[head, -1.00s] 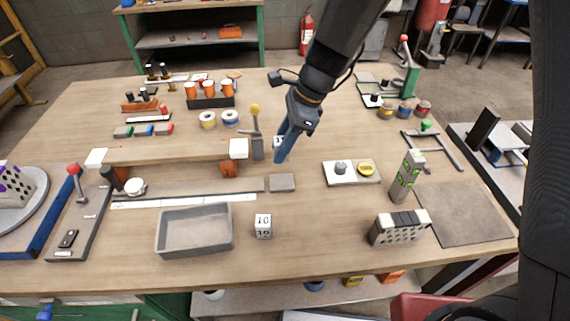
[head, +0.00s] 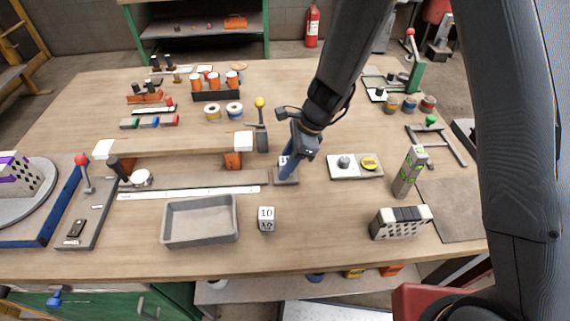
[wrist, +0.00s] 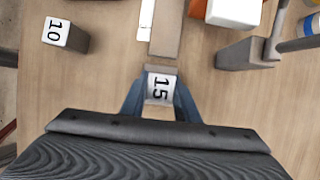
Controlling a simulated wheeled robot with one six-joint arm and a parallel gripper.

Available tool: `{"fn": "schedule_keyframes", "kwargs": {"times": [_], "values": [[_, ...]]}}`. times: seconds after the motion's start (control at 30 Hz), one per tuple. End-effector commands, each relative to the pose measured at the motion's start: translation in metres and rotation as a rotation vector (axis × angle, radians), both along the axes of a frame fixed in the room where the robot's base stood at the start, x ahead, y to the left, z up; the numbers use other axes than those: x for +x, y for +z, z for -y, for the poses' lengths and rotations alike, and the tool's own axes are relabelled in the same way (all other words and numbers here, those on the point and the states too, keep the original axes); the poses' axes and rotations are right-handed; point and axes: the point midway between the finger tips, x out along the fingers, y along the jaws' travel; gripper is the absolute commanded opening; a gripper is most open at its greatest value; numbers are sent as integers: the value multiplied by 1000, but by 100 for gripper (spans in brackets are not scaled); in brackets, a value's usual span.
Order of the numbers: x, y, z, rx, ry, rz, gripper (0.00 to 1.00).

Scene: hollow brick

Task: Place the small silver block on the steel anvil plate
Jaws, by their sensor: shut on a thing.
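My gripper (head: 286,168) is shut on a small silver block marked 15 (wrist: 160,88), with a blue finger on each side of it. In the head view the block is mostly hidden by the fingers. The grey steel anvil plate (head: 288,182) lies on the bench directly under the fingertips, and its far edge shows behind the block in the wrist view (wrist: 160,68). The block is over the plate; I cannot tell whether it touches it.
A block marked 10 (head: 266,219) and a grey tray (head: 168,237) stand at the front left. A long grey bar (wrist: 166,28) ends close to the plate. A white plate with a knob and yellow disc (head: 341,173) lies to the right.

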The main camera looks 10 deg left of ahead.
Motion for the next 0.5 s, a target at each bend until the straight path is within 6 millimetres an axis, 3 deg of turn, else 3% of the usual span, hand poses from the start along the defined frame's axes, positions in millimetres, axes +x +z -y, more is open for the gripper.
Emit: {"fn": "schedule_keyframes", "kwargs": {"times": [0.27, 0.3, 0.4, 0.5], "values": [[0, -3, 0, 0, 0, 1, 0], [0, -3, 0, 0, 0, 0, 33], [0, -2, 0, 0, 0, 0, 47], [0, -2, 0, 0, 0, 0, 47]]}}
